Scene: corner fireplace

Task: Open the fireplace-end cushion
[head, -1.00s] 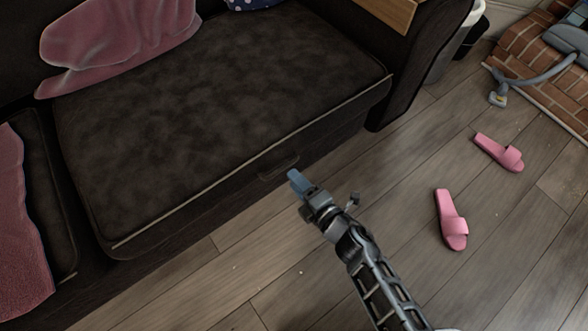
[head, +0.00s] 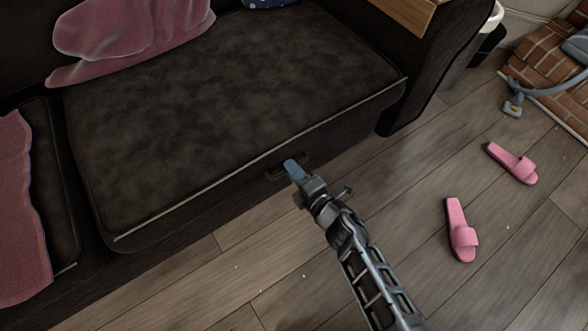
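The fireplace-end cushion (head: 235,100) is a dark brown sofa seat with light piping along its front edge. It lies flat on the sofa base. A dark handle (head: 275,174) shows on the front face below the cushion's edge. My gripper (head: 291,166) is at the right part of this handle, with its blue-grey fingertips overlapping it in the picture. I cannot tell whether the fingers touch the handle or how far apart they are.
The sofa's right armrest (head: 440,60) has a wooden tray (head: 400,12) on it. A pink blanket (head: 125,38) lies at the back left. Pink slippers (head: 461,230) lie on the wooden floor at the right. The brick hearth (head: 545,70) is at the top right, with a grey hose (head: 540,88).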

